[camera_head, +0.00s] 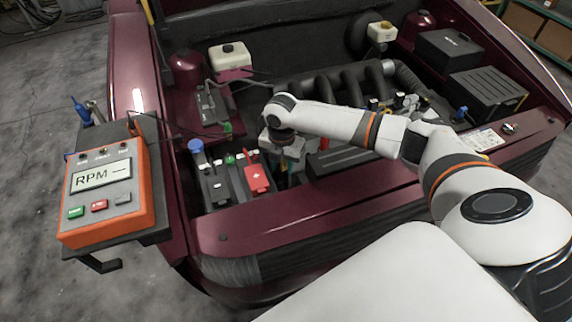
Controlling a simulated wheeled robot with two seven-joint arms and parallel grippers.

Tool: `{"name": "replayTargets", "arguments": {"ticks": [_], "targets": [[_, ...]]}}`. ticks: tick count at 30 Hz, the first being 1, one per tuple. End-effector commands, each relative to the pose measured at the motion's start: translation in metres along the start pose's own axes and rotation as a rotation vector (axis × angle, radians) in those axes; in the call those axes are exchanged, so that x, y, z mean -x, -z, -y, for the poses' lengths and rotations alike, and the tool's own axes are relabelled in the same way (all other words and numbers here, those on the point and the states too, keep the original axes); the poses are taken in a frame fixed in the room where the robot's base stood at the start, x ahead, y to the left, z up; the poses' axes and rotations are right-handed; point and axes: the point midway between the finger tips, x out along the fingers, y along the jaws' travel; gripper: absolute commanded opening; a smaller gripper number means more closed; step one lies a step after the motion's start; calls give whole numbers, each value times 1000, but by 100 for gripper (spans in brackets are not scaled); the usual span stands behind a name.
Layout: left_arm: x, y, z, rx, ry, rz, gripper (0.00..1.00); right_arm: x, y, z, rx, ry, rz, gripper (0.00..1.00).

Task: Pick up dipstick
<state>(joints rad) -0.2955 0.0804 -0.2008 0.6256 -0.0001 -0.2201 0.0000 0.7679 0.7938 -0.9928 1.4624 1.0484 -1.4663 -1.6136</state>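My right arm reaches in from the right across the open engine bay. My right gripper (284,160) points down between the red battery cover and the engine. Its fingers are small and partly hidden among the parts, so I cannot tell whether they are open or shut. I cannot make out the dipstick with certainty. A small upright red piece (324,144) shows just right of the gripper, partly behind my forearm. My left gripper is not in view.
The battery's red terminal cover (257,179) sits just left of my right gripper. A blue cap (196,146) is further left. An orange RPM meter (107,190) rests on a side tray. The dark red front edge (300,222) of the car borders the bay.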

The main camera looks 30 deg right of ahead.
Motion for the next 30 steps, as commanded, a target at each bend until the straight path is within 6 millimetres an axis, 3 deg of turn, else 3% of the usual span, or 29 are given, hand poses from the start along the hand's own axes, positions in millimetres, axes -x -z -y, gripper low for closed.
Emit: {"name": "replayTargets", "arguments": {"ticks": [5, 12, 24, 30], "targets": [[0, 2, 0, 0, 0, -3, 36, 0, 0, 0, 0, 0, 0, 36], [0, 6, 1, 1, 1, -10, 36, 0, 0, 0, -1, 0, 0, 0], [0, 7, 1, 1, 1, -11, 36, 1, 1, 0, -1, 1, -1, 0], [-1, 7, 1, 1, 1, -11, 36, 13, 1, 1, -2, 3, -1, 0]]}}
